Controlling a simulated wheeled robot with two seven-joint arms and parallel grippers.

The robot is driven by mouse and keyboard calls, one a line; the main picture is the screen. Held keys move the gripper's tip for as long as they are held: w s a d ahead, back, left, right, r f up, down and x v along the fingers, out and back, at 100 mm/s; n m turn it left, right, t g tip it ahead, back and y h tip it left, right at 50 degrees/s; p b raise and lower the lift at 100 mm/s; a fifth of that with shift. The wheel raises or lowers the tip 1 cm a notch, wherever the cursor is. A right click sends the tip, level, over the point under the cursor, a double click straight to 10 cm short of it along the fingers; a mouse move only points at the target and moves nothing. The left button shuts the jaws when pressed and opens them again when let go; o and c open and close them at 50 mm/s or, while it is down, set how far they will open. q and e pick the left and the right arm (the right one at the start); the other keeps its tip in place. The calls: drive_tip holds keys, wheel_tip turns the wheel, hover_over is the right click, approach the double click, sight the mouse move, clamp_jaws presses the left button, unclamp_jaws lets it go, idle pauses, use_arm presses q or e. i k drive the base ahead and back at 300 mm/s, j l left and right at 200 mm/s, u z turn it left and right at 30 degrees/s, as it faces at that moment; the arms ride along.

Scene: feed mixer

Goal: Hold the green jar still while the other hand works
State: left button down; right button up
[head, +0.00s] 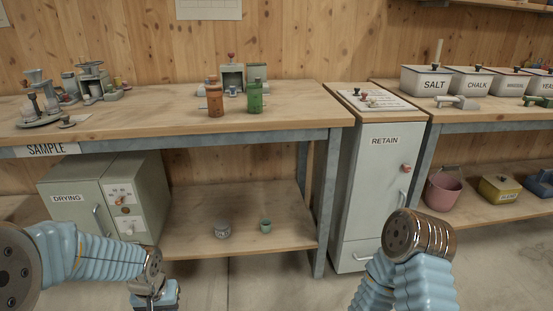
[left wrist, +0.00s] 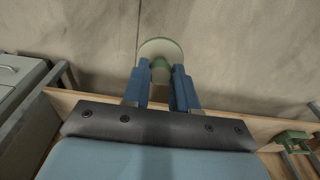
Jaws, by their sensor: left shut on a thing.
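A green container (head: 255,96) and an orange-brown one (head: 215,97) stand on the wooden bench (head: 170,120). Below are a drying cabinet (head: 75,215) and two small pots on the shelf. The retain cabinet (head: 375,190) stands right of the bench.

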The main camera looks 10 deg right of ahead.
sight(254, 90)
drive_tip(key=i+j+z, duration=0.3)
drive_tip(key=z, duration=0.2)
drive_tip(key=i+j+z, duration=0.25)
drive_tip(key=j+z, duration=0.2)
